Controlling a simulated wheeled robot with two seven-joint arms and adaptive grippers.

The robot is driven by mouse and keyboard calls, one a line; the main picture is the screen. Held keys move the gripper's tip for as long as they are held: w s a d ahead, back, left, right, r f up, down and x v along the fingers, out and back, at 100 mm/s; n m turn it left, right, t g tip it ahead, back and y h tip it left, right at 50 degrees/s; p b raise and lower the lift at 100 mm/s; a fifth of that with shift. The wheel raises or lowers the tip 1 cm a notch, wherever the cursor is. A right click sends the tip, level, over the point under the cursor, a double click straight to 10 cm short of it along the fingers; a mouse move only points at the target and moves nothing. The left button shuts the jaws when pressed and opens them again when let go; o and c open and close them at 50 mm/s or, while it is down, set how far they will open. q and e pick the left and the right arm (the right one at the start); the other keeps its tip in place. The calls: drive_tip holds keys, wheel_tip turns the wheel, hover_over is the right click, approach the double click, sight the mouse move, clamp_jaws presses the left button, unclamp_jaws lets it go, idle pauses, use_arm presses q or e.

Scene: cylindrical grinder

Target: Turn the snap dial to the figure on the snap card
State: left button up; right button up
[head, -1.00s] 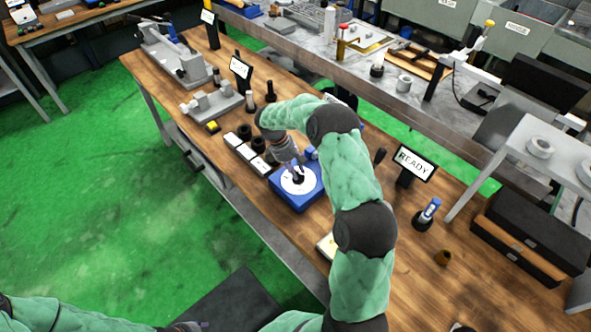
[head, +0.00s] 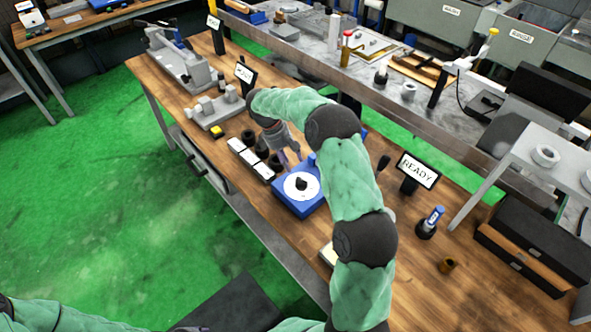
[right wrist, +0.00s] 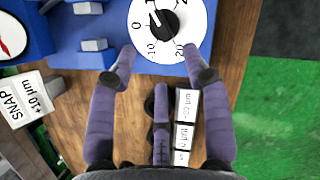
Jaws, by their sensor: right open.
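The snap dial (head: 302,186) is a white disc with a black knob on a blue block, below my right gripper in the head view. The snap card (right wrist: 27,106) reads "SNAP +10 µm". My left forearm shows at the bottom left of the head view; its gripper is out of frame.
White labelled blocks (right wrist: 187,115) stand in a row by the dial. A READY sign (head: 418,170) stands to its right. A blue device with a red-needle gauge (right wrist: 12,36) is left of it in the wrist view. A blue-topped tool (head: 431,220) stands further right.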

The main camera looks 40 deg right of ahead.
drive_tip(key=shift+v, duration=1.95)
